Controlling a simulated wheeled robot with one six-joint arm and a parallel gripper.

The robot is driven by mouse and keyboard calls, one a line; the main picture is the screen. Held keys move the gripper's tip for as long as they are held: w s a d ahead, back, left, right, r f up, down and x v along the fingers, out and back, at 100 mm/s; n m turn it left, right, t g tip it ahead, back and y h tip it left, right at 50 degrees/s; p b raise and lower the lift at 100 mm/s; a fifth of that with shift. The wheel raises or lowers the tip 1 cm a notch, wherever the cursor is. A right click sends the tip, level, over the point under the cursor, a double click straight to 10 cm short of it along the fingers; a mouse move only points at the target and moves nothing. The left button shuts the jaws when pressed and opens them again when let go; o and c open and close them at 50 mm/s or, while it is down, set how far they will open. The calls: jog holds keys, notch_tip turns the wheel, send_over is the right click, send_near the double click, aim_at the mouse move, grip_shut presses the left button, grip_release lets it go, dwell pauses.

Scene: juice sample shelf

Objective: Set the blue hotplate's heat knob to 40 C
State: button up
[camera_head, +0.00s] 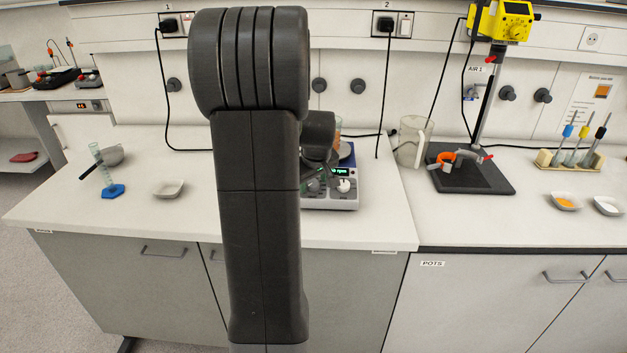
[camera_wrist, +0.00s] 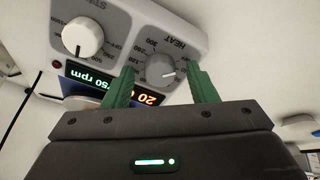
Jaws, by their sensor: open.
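The hotplate (camera_head: 331,203) stands on the left bench, with a blue edge showing and much of it hidden behind my arm. In the wrist view its front panel (camera_wrist: 112,52) appears upside down. The grey heat knob (camera_wrist: 161,72), beside the word HEAT, lies between the two green fingers of my gripper (camera_wrist: 160,69). The fingers are open, with a gap on each side of the knob; contact is not visible. The orange display (camera_wrist: 150,98) reads about 20, partly covered by a finger. The knob's exact setting is hard to read.
The white stir knob (camera_wrist: 82,36) and green rpm display (camera_wrist: 88,75) are beside the heat knob. A clear jug (camera_head: 411,142) and a stirrer stand (camera_head: 470,175) are to the right. A white dish (camera_head: 168,189) and blue-footed cylinder (camera_head: 112,190) are left.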

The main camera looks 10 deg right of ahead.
jog(key=c, duration=1)
jog(key=shift+o, duration=0.2)
jog(key=shift+a+m+h+b, duration=0.1)
jog(key=shift+m+h+b, duration=0.2)
jog(key=shift+m+b, duration=1.65)
jog(key=shift+m+p, duration=0.95)
jog(key=shift+m, duration=0.1)
jog(key=o, duration=1)
jog(key=shift+c, duration=0.2)
jog(key=v, duration=1.4)
